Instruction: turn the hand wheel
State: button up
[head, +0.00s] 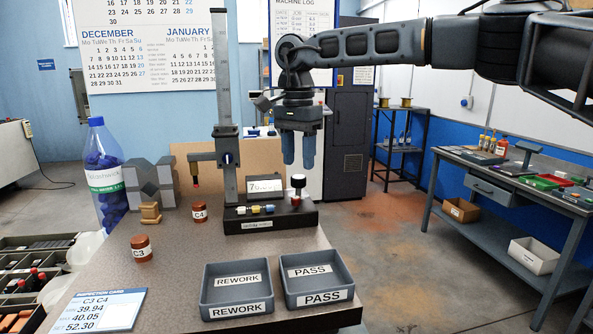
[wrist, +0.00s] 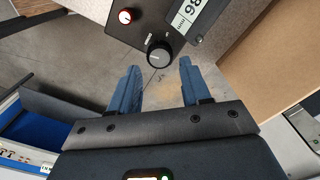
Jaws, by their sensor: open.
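The hand wheel (head: 298,181) is a small black knob on the right end of the black base (head: 270,217) of a measuring stand. In the wrist view the hand wheel (wrist: 158,54) shows as a round black knob just beyond the fingertips, roughly in line with the gap between them. My gripper (head: 298,160) points down with two blue fingers apart and nothing between them. In the head view its tips are just above the knob. The wrist view also shows the open fingers (wrist: 159,68). No contact with the knob is visible.
The stand's upright column (head: 223,100) rises left of my gripper, with a display (head: 265,186) behind the base. REWORK (head: 208,288) and PASS (head: 344,272) trays lie in front. Brown jars marked C4 (head: 200,211) and C3 (head: 141,248) stand left.

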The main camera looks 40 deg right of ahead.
aim_at(299, 176)
jog(key=shift+f, duration=2.1)
jog(key=shift+c, duration=0.2)
jog(key=c, duration=0.7)
jog(key=shift+m, duration=0.3)
